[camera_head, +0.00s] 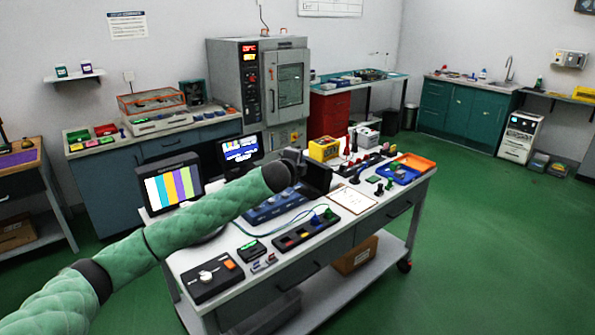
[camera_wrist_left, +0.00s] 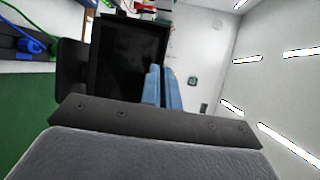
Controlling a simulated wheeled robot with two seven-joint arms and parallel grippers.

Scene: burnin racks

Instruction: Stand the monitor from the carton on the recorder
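My left arm reaches over the bench from the left, and its gripper (camera_head: 298,163) is small and dark in the head view. Just below and right of it is a black monitor (camera_head: 317,177). In the left wrist view the monitor's dark panel (camera_wrist_left: 125,62) fills the middle. The blue fingers of my left gripper (camera_wrist_left: 163,85) are close together at the panel's edge and look shut on it. A brown carton (camera_head: 355,256) sits on the bench's lower shelf. A blue-fronted device (camera_head: 272,207) lies under the arm; I cannot tell whether it is the recorder. My right gripper is out of view.
The bench top (camera_head: 215,255) is crowded. A colour-bar monitor (camera_head: 172,186) and a blue-screen monitor (camera_head: 240,149) stand at its left. A yellow box (camera_head: 323,150), a blue tray (camera_head: 401,172) and an orange tray (camera_head: 415,162) are farther back. The green floor (camera_head: 480,235) on the right is clear.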

